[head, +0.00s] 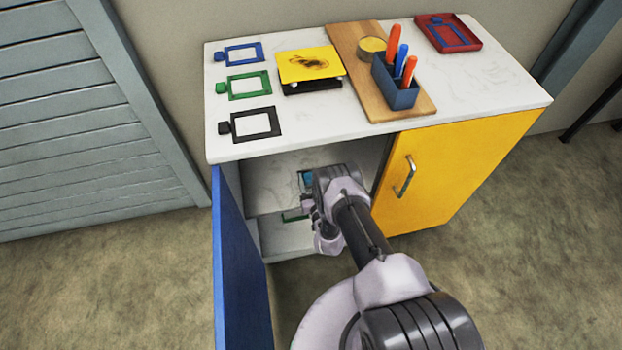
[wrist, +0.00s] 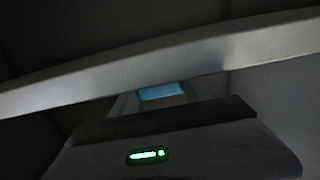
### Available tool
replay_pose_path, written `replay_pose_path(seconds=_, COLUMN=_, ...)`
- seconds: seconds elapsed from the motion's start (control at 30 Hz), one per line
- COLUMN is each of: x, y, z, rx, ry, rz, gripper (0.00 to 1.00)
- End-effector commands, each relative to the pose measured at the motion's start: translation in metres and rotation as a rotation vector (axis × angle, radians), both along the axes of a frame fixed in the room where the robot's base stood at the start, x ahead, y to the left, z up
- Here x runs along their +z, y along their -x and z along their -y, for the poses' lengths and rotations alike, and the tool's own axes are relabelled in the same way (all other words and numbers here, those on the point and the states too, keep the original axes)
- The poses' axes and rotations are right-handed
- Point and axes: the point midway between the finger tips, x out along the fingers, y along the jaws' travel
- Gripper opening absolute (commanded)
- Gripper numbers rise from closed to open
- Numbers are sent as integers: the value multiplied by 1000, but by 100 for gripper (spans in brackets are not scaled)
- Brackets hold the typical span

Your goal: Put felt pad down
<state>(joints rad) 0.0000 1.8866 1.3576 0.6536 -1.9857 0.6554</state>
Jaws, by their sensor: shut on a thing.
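My gripper (head: 306,192) reaches into the open left compartment of the cabinet. It is shut on a small light-blue piece (head: 306,180), which seems to be the felt pad. The piece also shows in the wrist view (wrist: 161,91), between the fingers just beyond my gripper body. Most of the pad is hidden by my gripper and wrist. I cannot tell whether it touches the shelf (head: 270,192).
The blue door (head: 238,265) stands open at the left; the yellow door (head: 450,165) is shut. A green item (head: 293,215) shows below my gripper. A pale bar (wrist: 230,50) crosses the dark wrist view. Several items stand on the white top (head: 330,125).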

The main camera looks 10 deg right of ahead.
Motion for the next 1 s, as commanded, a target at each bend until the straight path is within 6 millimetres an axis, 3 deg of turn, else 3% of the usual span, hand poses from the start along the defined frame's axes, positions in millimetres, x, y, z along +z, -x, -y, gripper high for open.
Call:
replay_pose_path(seconds=0.1, x=-3, y=0, z=0, rx=0, ry=0, rz=0, gripper=7)
replay_pose_path(seconds=0.13, x=-3, y=0, z=0, rx=0, ry=0, rz=0, gripper=60)
replay_pose_path(seconds=0.2, x=-3, y=0, z=0, rx=0, ry=0, rz=0, gripper=74)
replay_pose_path(seconds=0.57, x=2, y=1, z=0, rx=0, ry=0, rz=0, gripper=76)
replay_pose_path(seconds=0.87, x=12, y=80, z=0, rx=0, ry=1, rz=-4, gripper=76)
replay_pose_path(seconds=1.0, x=5, y=107, z=1, rx=-2, ry=-1, rz=-1, gripper=76)
